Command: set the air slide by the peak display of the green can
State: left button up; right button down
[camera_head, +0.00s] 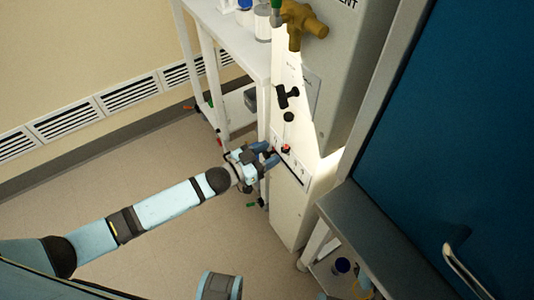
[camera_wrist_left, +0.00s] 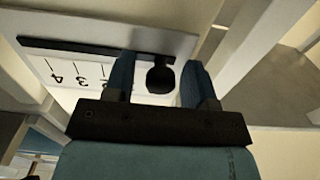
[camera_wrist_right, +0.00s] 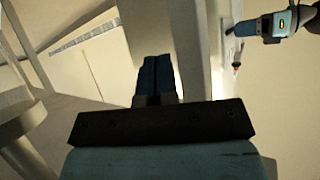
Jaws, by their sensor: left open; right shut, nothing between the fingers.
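The air slide shows in the left wrist view as a black round knob (camera_wrist_left: 160,78) at one end of a dark slot (camera_wrist_left: 85,48). A white scale plate (camera_wrist_left: 60,73) with the digits 2, 3 and 4 readable lies beside the slot. My left gripper (camera_wrist_left: 157,75) is open, with one blue finger on each side of the knob; contact cannot be told. In the head view my left gripper (camera_head: 270,153) is at the front of the white cabinet (camera_head: 291,212). My right gripper (camera_wrist_right: 157,75) is shut and empty. I cannot make out a green can or its peak display.
A white shelf (camera_head: 232,38) stands behind. A blue door (camera_head: 458,130) fills the right. The floor at left is clear.

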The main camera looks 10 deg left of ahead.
aim_at(282, 157)
pick_arm(q)
grip_shut()
jog(key=shift+s+d+p, duration=0.75)
jog(key=shift+s+d, duration=0.35)
jog(key=shift+s, duration=0.05)
grip_release()
jog(key=p+v, duration=0.1)
jog(key=v, duration=1.3)
